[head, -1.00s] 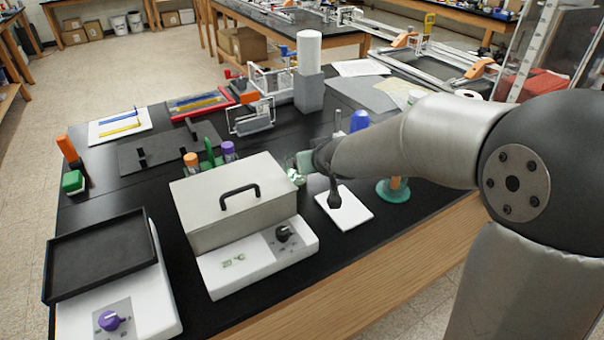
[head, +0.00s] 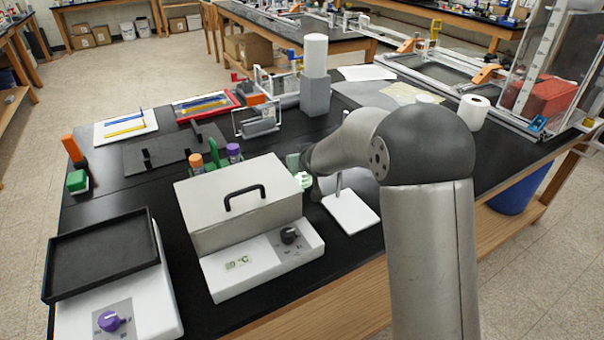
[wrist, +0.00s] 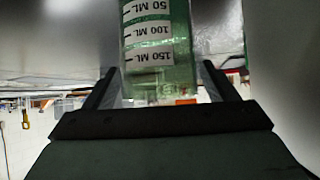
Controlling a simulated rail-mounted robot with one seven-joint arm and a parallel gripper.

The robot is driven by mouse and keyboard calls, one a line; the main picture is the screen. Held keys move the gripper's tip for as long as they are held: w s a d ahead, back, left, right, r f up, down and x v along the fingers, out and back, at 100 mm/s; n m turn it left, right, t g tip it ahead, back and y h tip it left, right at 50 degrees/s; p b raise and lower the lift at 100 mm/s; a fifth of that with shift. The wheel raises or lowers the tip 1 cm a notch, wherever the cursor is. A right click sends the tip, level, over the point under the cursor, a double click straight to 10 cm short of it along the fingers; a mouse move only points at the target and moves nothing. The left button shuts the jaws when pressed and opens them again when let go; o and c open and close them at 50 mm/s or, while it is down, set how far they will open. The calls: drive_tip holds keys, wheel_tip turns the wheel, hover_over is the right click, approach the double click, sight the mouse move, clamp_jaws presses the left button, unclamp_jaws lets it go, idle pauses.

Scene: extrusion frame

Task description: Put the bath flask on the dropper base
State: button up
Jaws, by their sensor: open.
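A flask with white graduation labels and green contents (wrist: 158,50) sits between the two fingers of my gripper (wrist: 158,70) in the wrist view. The fingers are open, one on each side of it, and I cannot tell whether either touches it. In the head view the flask shows as a small pale green shape (head: 303,181) at the right side of the bath (head: 235,205). My wrist hides part of it there. The flat white stand base with an upright rod (head: 350,211), seemingly the dropper base, lies just right of my gripper, with its top bare.
The bath has a closed grey lid with a black handle. A second white unit with a black tray (head: 103,254) stands at the left front. Orange- and purple-capped tubes (head: 234,152) stand behind the bath. A grey block with a white cylinder (head: 315,75) stands farther back.

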drive_tip(key=shift+w+a+f, duration=0.1)
drive_tip(key=shift+w, duration=0.1)
drive_tip(key=c, duration=1.3)
